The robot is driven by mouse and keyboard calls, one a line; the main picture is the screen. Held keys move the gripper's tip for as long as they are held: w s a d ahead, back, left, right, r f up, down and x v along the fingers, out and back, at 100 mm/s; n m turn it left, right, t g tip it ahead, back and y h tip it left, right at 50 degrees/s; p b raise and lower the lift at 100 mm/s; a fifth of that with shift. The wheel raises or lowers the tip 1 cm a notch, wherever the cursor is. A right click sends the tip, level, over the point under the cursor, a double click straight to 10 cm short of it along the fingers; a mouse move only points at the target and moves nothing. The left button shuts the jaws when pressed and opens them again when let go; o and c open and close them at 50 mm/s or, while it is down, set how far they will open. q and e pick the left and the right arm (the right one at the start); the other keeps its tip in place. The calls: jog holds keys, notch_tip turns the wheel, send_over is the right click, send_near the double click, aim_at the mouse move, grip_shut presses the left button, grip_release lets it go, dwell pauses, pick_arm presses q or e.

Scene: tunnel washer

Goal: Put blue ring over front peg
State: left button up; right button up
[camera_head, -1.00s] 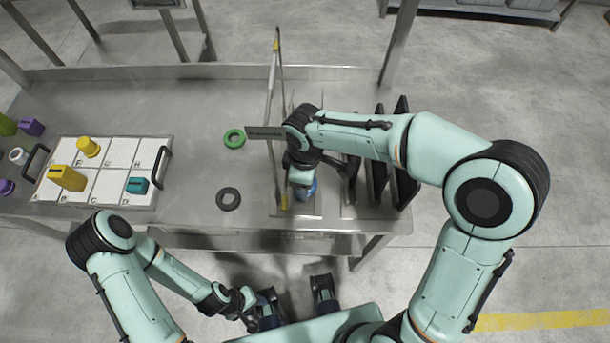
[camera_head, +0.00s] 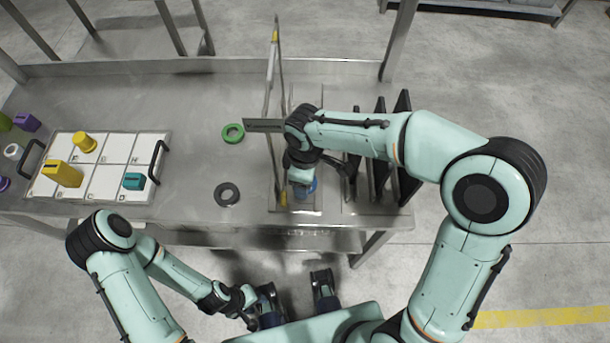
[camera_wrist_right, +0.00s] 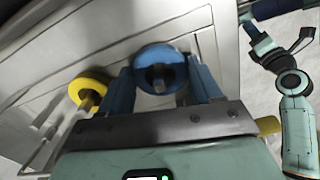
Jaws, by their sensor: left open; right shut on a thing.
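The blue ring (camera_wrist_right: 160,58) is between the two blue fingers of my right gripper (camera_wrist_right: 163,82), which is shut on it. In the right wrist view the grey end of a peg (camera_wrist_right: 158,78) shows inside the ring's hole; how far the ring is down it, I cannot tell. In the head view the blue ring (camera_head: 308,186) is partly hidden under my right gripper (camera_head: 299,186), at the front end of the metal peg plate (camera_head: 296,208). My left gripper (camera_head: 254,311) is open and empty, low in front of the table.
A yellow ring (camera_wrist_right: 88,90) sits around another peg, left of the blue ring. A green ring (camera_head: 233,133) and a dark ring (camera_head: 227,194) lie on the table. Black upright plates (camera_head: 402,150) stand right of the peg plate. A lettered board (camera_head: 112,178) with blocks is at left.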

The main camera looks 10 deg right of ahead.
pick_arm(q)
jog(key=shift+s+f, duration=0.1)
jog(key=shift+f, duration=0.1)
pick_arm(e)
jog(key=shift+s+f, duration=0.15)
jog(key=shift+f, duration=0.3)
